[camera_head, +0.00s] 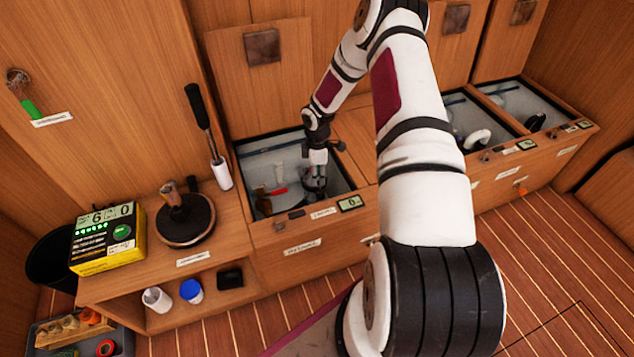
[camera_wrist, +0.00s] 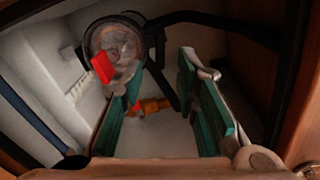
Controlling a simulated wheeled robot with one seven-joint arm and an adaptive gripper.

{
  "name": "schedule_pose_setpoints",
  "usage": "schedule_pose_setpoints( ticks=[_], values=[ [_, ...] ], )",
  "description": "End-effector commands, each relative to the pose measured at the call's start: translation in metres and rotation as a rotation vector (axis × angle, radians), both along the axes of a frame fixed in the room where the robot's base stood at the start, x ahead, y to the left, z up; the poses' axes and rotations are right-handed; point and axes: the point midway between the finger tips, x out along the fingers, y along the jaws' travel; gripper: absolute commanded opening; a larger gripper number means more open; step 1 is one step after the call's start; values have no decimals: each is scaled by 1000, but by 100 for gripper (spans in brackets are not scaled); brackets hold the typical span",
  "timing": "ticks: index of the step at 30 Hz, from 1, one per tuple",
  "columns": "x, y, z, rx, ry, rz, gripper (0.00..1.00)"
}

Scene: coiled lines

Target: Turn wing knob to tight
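My gripper (camera_head: 315,182) reaches down into the left open locker (camera_head: 245,160). In the wrist view my gripper (camera_wrist: 160,85) has its two green-padded fingers apart, with no object held between them. A round grey fitting (camera_wrist: 112,42) with a red tab (camera_wrist: 103,68) shows beyond the left finger. The red tab also shows in the head view (camera_head: 278,190), left of my gripper. An orange-brown piece (camera_wrist: 150,105) lies low in the locker, seen between the fingers and partly hidden by the left one. I cannot tell for sure which part is the wing knob.
The locker's wooden rims and walls stand close around my gripper. A small display (camera_head: 350,203) sits on its front edge. A black-handled lever (camera_head: 198,105) stands to the left. A yellow device (camera_head: 106,238) and a round black winch (camera_head: 186,218) sit on the left counter.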

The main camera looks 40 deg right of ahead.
Motion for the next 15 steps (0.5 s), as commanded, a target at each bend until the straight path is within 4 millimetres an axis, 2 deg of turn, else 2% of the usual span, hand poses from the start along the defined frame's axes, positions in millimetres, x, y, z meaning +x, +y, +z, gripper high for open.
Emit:
schedule_pose_setpoints(
  ticks=[1,6,15],
  values=[
    [0,0,-10,1,1,0,28],
    [0,1,-23,1,-1,0,28],
    [0,0,-26,-1,-1,0,28]
  ],
)
